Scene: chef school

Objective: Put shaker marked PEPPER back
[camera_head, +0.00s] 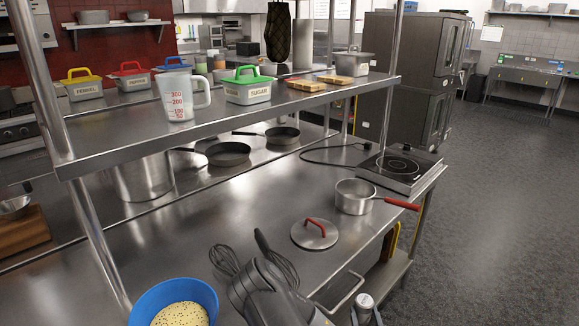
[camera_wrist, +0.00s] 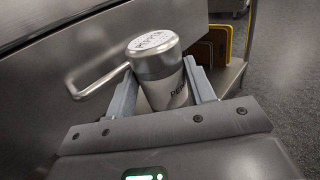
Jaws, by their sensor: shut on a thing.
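The pepper shaker (camera_wrist: 158,62) is a silver cylinder with a domed metal lid; part of its dark lettering shows on the lid and side in the wrist view. My gripper (camera_wrist: 160,92) is shut on it, one finger on each side. The shaker's lid also shows at the bottom of the head view (camera_head: 365,302), beside the counter's front edge and near a drawer handle (camera_head: 347,291). The shaker is upright or slightly tilted. Its lower part is hidden by my gripper.
The steel counter (camera_head: 245,205) has clear room around a pot lid (camera_head: 315,234), a saucepan (camera_head: 354,196) and a hotplate (camera_head: 400,167). The shelf above (camera_head: 225,112) holds a measuring jug (camera_head: 182,97) and labelled containers (camera_head: 248,92).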

